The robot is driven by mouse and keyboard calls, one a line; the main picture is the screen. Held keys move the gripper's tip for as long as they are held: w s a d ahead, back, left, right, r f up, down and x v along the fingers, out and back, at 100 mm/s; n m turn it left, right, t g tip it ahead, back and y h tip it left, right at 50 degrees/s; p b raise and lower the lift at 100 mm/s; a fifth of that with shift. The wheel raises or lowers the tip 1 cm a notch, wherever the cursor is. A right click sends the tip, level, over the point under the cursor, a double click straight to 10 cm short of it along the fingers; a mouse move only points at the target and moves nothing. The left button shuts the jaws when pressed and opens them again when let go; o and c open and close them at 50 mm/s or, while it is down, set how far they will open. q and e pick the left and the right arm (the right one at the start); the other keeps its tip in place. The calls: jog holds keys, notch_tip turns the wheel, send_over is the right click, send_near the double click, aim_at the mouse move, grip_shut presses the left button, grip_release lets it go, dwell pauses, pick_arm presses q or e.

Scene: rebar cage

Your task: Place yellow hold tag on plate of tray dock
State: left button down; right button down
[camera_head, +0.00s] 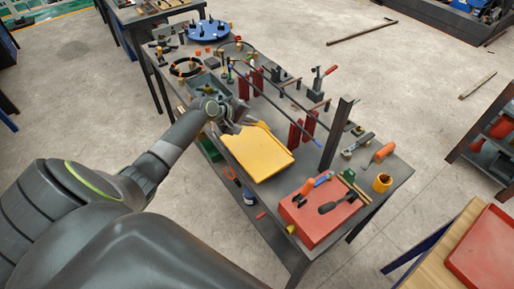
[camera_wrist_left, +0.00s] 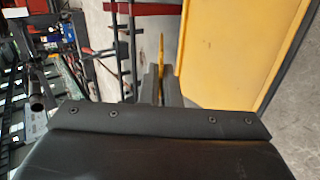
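My left gripper (camera_head: 232,122) is at the upper left edge of a yellow tray (camera_head: 262,155) on the dark workbench. In the left wrist view, the gripper's fingers (camera_wrist_left: 161,88) are closed on a thin yellow piece, which looks like the yellow hold tag (camera_wrist_left: 161,52) seen edge-on. The tag is hard to make out in the head view. The yellow tray fills the right of the wrist view (camera_wrist_left: 235,55), beside the fingers. I cannot tell which part is the plate of the tray dock. My right gripper is not in view.
A red box (camera_head: 318,222) with tools on it stands at the bench's near end. Red clamps (camera_head: 295,133), long bars and a dark upright post (camera_head: 336,135) stand right of the tray. A grey bin (camera_head: 205,88) is behind the gripper.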

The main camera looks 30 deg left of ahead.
pick_arm(q)
notch_tip(320, 180, down, 8)
jog(key=b, duration=0.7)
jog(key=shift+f+b, duration=0.15)
jog(key=shift+b, duration=0.2)
jog(key=shift+f+b, duration=0.3)
jog(key=shift+f, duration=0.3)
jog(key=c, duration=1.8)
grip_release()
jog(key=shift+r, duration=0.1)
